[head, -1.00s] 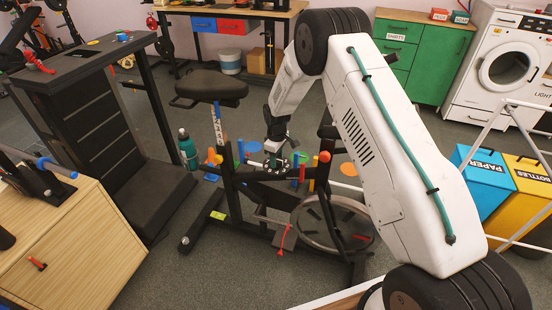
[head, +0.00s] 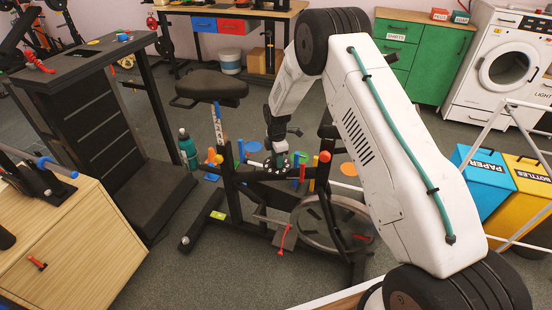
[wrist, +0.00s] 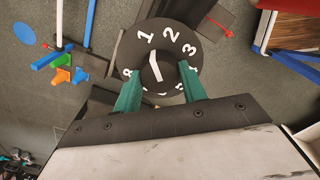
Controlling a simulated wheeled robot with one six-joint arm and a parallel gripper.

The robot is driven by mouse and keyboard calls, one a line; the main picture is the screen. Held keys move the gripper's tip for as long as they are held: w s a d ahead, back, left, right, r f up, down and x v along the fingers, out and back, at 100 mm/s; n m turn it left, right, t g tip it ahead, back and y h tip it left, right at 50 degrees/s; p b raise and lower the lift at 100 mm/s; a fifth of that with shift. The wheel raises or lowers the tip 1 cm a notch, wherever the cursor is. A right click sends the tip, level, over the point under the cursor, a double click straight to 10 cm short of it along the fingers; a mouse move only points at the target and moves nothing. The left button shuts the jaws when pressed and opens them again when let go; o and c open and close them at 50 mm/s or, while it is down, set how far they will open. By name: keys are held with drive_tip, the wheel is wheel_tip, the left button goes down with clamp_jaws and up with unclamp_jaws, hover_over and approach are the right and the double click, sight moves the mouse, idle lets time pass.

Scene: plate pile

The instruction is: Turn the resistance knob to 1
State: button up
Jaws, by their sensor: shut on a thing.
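The resistance knob (wrist: 165,73) is a dark round knob with a white line, in the middle of a black dial (wrist: 158,27) with white numbers. The 1, 2 and 3 show along the dial's upper part; lower numbers are partly hidden by my gripper. The white line runs nearly upright, its upper end leaning slightly left towards the 1. My gripper (wrist: 160,85) has its green fingers on either side of the knob and is shut on it. In the head view my gripper (head: 277,157) is at the exercise bike's frame (head: 236,205), where the knob is too small to make out.
The bike's saddle (head: 211,86) stands left of my gripper and its flywheel (head: 335,222) lies below right. A green bottle (head: 188,150) and several coloured pieces are on the floor behind. A treadmill (head: 95,125) stands at the left, blue and yellow bins (head: 483,181) at the right.

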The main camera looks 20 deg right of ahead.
drive_tip(key=shift+w+d+r+n, duration=0.1)
drive_tip(key=shift+w+d+n, duration=0.1)
drive_tip(key=shift+n, duration=0.4)
drive_tip(key=o, duration=1)
drive_tip(key=shift+c, duration=0.2)
drive_tip(key=shift+a, duration=0.1)
wheel_tip(320, 180, up, 8)
drive_tip(key=shift+f, duration=0.15)
